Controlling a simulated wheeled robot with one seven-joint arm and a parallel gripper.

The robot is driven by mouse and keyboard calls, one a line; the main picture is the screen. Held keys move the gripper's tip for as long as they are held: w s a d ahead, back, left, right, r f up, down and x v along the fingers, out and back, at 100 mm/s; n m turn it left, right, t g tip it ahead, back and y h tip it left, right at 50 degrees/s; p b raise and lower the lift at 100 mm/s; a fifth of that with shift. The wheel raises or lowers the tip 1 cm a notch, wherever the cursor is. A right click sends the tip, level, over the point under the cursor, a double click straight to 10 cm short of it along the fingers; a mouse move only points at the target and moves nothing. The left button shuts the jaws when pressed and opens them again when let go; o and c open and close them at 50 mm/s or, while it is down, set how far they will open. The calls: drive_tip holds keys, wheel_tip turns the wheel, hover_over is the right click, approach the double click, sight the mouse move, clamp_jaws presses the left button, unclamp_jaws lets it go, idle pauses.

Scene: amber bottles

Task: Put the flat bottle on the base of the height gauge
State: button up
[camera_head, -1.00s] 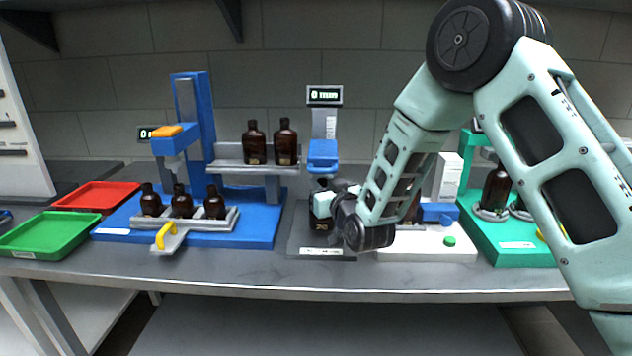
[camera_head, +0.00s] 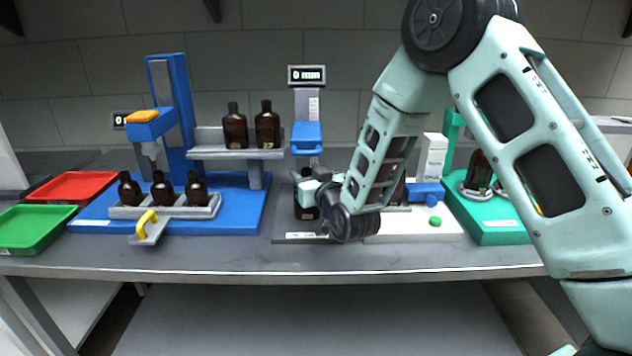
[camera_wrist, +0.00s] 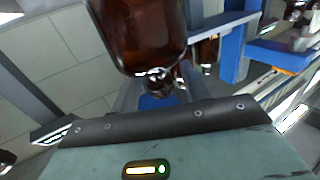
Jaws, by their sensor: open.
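A dark amber bottle (camera_head: 304,208) stands upright on the dark grey base (camera_head: 284,238) of the height gauge, beneath its blue jaw (camera_head: 306,138). The gauge display (camera_head: 307,75) reads 0 mm. My gripper (camera_head: 314,192) is open beside the bottle, at its right, and partly hides it. In the wrist view, which is turned upside down, an amber bottle (camera_wrist: 143,32) is large and close, its neck pointing down the picture.
At left, a blue stand (camera_head: 245,212) has a rack (camera_head: 178,211) with several small bottles and a shelf (camera_head: 238,154) with two. Red (camera_head: 75,184) and green (camera_head: 32,226) trays lie further left. A white fixture (camera_head: 445,228) and a green one (camera_head: 490,231) stand at right.

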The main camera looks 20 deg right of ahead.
drive_tip(key=s+d+b, duration=0.2)
drive_tip(key=s+b, duration=0.1)
drive_tip(key=s, duration=0.9)
drive_tip(key=s+a+f+n+g+y, duration=0.2)
drive_tip(key=s+a+f+n+g, duration=0.15)
drive_tip(key=s+a+g, duration=0.7)
drive_tip(key=s+d+n+g+h, duration=0.2)
drive_tip(key=s+g+h, duration=0.2)
drive_tip(key=s, duration=1.6)
drive_tip(key=g, duration=0.3)
drive_tip(key=shift+d+r, duration=0.15)
drive_tip(key=shift+r, duration=0.25)
drive_tip(key=shift+r+n, duration=0.1)
drive_tip(key=shift+n, duration=0.15)
drive_tip(key=shift+r+p, duration=0.25)
drive_tip(key=shift+p, duration=0.15)
